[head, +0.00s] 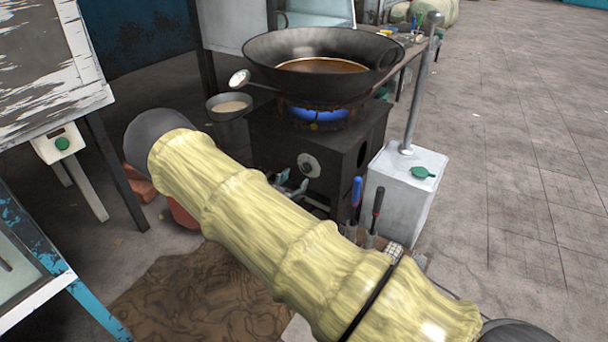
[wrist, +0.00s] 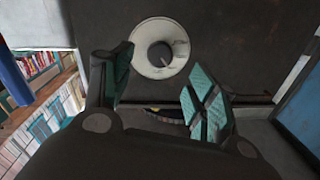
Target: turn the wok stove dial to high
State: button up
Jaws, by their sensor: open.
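The wok stove (head: 345,150) is a dark box with a blue flame burning under a black wok (head: 330,98) that holds brown liquid. Its dial (head: 309,165) is a pale round plate with a dark knob on the stove's front face. In the wrist view the dial (wrist: 159,50) is ahead of my gripper, slightly above and between the fingertips. My gripper (wrist: 160,85) is open and empty, with teal pads, and appears apart from the dial. In the head view my gripper (head: 290,185) is just below the dial, partly hidden by my yellow-sleeved arm.
A white box (head: 405,190) with a green knob and grey post stands right of the stove. Blue- and red-handled tools (head: 376,200) stand upright in front of it. A small bowl (head: 229,106) and ladle are at the stove's left. Open floor lies to the right.

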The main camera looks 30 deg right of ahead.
aim_at(305, 170)
jog(key=b+x, duration=0.2)
jog(key=x, duration=0.5)
jog(key=shift+w+d+b, duration=0.15)
jog(key=shift+b, duration=0.25)
jog(key=shift+c, duration=0.2)
jog(key=c, duration=1)
